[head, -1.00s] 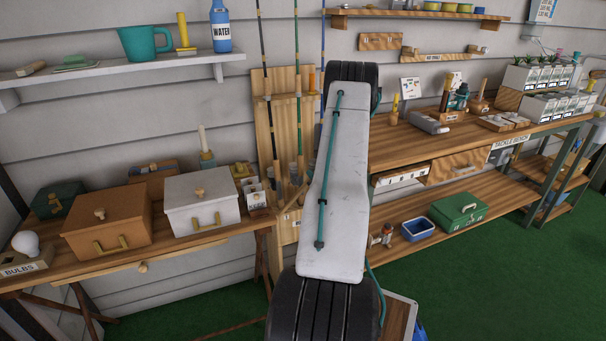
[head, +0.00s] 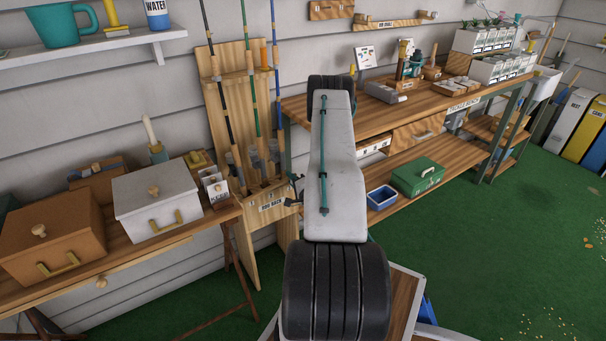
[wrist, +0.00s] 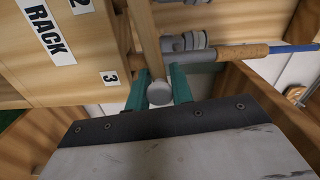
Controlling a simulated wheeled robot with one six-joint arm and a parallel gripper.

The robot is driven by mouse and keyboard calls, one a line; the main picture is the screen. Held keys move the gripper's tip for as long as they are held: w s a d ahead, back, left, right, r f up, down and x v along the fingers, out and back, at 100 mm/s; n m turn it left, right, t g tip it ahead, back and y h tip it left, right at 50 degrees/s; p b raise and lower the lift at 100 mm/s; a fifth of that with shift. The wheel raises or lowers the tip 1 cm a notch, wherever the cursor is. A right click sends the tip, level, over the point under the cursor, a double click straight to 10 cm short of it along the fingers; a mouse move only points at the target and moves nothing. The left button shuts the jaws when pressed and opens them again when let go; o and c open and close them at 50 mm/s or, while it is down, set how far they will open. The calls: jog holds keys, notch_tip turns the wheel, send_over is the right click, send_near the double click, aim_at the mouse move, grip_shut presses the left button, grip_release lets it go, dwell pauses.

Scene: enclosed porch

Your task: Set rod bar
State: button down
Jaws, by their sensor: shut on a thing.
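The wooden rod rack (head: 222,120) stands against the wall between the two benches, with several rods upright in it: a dark rod (head: 220,90), a green one (head: 251,100) and a blue-tipped one (head: 275,90). In the wrist view, its board (wrist: 60,70) shows the word RACK and the numbers 2 and 3. My gripper (wrist: 160,90) has its teal fingers shut on a pale round knob (wrist: 160,94) beside the number 3. A narrow wooden strip (wrist: 143,35) runs just beyond the knob; I cannot tell if they are joined. My arm hides the gripper in the head view.
A left bench holds an orange-brown box (head: 50,230) and a white box (head: 155,203). The tackle bench (head: 400,112) stands right of the rack, with a green case (head: 417,177) and blue tray (head: 381,197) on its lower shelf. Green floor (head: 500,240) is open at right.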

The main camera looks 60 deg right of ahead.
jog(key=shift+f, duration=0.15)
jog(key=c, duration=1.2)
grip_release()
jog(key=v, duration=0.7)
jog(key=shift+s+a, duration=0.15)
jog(key=shift+s, duration=0.2)
